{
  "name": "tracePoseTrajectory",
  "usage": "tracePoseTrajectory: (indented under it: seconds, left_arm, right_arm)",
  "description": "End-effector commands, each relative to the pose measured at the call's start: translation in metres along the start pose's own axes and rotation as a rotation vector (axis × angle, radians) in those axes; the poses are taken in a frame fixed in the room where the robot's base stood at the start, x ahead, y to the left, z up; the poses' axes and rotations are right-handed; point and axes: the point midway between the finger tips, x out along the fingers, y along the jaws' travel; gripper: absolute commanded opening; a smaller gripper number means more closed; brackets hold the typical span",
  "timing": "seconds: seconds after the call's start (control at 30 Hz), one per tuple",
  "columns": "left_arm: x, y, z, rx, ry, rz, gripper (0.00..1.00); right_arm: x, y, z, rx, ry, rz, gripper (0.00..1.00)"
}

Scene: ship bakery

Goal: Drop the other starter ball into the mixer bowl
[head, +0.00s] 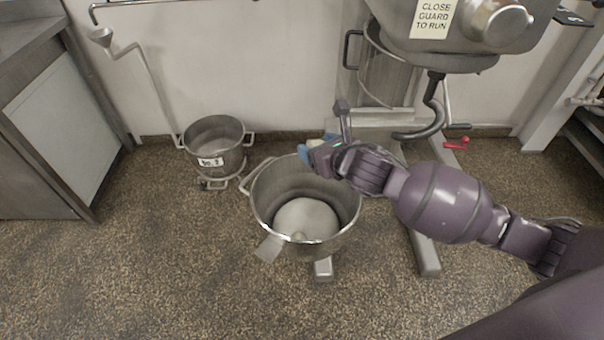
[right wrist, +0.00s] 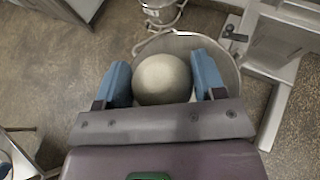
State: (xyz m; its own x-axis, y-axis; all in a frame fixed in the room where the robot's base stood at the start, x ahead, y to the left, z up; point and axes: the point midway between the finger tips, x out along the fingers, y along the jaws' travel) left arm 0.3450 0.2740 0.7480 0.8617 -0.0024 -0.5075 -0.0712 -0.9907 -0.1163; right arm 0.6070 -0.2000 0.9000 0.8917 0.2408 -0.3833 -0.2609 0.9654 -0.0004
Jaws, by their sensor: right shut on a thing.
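The mixer bowl (head: 262,203) is a steel bowl standing on the floor in the middle of the head view. My right gripper (head: 317,146) is over the bowl's far rim. In the right wrist view its blue fingers (right wrist: 163,77) are shut on a pale, round starter ball (right wrist: 163,80). The bowl's rim (right wrist: 222,57) shows behind and below the ball. In the head view the gripper mostly hides the ball. My left gripper is not in view.
The mixer head (head: 450,45) with its dough hook (head: 425,130) hangs at the upper right, near my right arm. A smaller labelled bowl (head: 214,157) stands at the left by the wall. A steel cabinet (head: 62,130) is at far left. The front floor is clear.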

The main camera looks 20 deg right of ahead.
Motion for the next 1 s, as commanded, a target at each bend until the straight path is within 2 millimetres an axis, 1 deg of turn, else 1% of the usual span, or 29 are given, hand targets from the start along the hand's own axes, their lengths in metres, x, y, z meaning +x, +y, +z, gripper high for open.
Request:
tracePoseTrajectory:
  seconds: [0.03, 0.17, 0.3, 0.4, 0.5, 0.63, 0.83, 1.0]
  left_arm:
    - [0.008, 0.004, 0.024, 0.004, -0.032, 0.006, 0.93]
    - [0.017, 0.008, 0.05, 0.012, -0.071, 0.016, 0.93]
    - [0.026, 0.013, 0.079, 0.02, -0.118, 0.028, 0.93]
    - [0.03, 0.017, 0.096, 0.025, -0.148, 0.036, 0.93]
    - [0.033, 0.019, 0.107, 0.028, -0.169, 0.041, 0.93]
    - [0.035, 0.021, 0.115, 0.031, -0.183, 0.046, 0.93]
    - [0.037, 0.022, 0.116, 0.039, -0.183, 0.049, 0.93]
    - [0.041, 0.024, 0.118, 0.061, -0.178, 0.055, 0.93]
  right_arm:
    - [0.021, -0.003, -0.027, -0.003, 0.02, 0.016, 0.38]
    - [0.056, -0.009, -0.053, -0.017, 0.024, 0.054, 0.38]
    - [0.092, -0.014, -0.084, -0.029, 0.026, 0.092, 0.38]
    - [0.114, -0.018, -0.103, -0.039, 0.024, 0.112, 0.38]
    - [0.13, -0.021, -0.116, -0.046, 0.018, 0.127, 0.38]
    - [0.142, -0.024, -0.123, -0.054, 0.009, 0.138, 0.38]
    - [0.148, -0.025, -0.127, -0.058, 0.002, 0.144, 0.38]
    - [0.154, -0.024, -0.145, -0.055, 0.007, 0.145, 0.38]
